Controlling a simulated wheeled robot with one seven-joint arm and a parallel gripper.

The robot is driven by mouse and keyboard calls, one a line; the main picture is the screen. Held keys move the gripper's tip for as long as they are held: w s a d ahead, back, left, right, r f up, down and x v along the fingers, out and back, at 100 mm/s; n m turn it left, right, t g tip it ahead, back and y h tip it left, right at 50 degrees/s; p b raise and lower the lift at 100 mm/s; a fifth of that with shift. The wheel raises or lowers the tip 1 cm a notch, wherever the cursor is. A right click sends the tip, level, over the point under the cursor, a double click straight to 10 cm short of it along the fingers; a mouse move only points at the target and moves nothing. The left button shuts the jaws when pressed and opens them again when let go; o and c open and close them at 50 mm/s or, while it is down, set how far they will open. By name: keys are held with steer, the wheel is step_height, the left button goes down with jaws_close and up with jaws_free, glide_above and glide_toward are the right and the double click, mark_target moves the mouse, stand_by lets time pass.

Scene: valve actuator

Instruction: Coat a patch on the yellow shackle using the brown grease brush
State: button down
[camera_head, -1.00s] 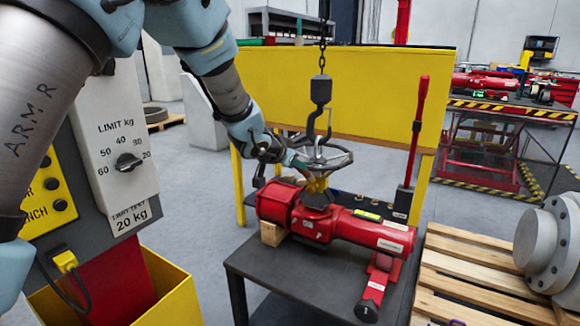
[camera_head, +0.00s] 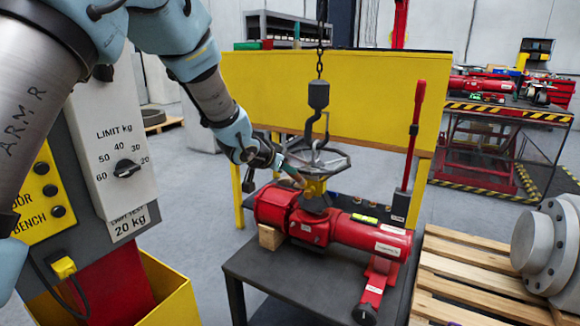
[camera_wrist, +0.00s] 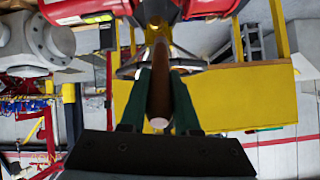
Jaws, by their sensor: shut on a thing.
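The yellow shackle (camera_head: 315,187) stands on top of the red valve actuator (camera_head: 318,228), below the crane hook (camera_head: 318,130) and beside the grey handwheel (camera_head: 320,160). My gripper (camera_head: 281,161) is to the left of the shackle and slightly above it. It is shut on the brown grease brush (camera_wrist: 160,92), whose handle lies between my green fingers (camera_wrist: 159,80) in the wrist view. In the head view the brush (camera_head: 294,175) slants down right toward the shackle. I cannot tell whether its tip touches the shackle.
The actuator rests on a dark bench (camera_head: 260,272) with a wooden block (camera_head: 271,237). A yellow panel (camera_head: 380,95) stands behind. A red lever (camera_head: 413,140) rises to the right. A wooden pallet (camera_head: 470,280) with a grey flange (camera_head: 550,240) is at right. A limit control box (camera_head: 110,150) is at left.

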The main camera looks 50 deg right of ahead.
steer(key=w, duration=0.1)
steer(key=w+a+p, duration=0.1)
steer(key=shift+w+a+r+p, duration=0.1)
steer(key=shift+w+p, duration=0.2)
steer(key=shift+w, duration=0.1)
steer(key=shift+s, duration=0.1)
steer(key=shift+s+d+b, duration=0.55)
steer(key=shift+s+b, duration=2.05)
steer(key=shift+s, duration=0.4)
steer(key=w+a+p, duration=0.2)
steer(key=w+p, duration=0.2)
steer(key=w, duration=0.2)
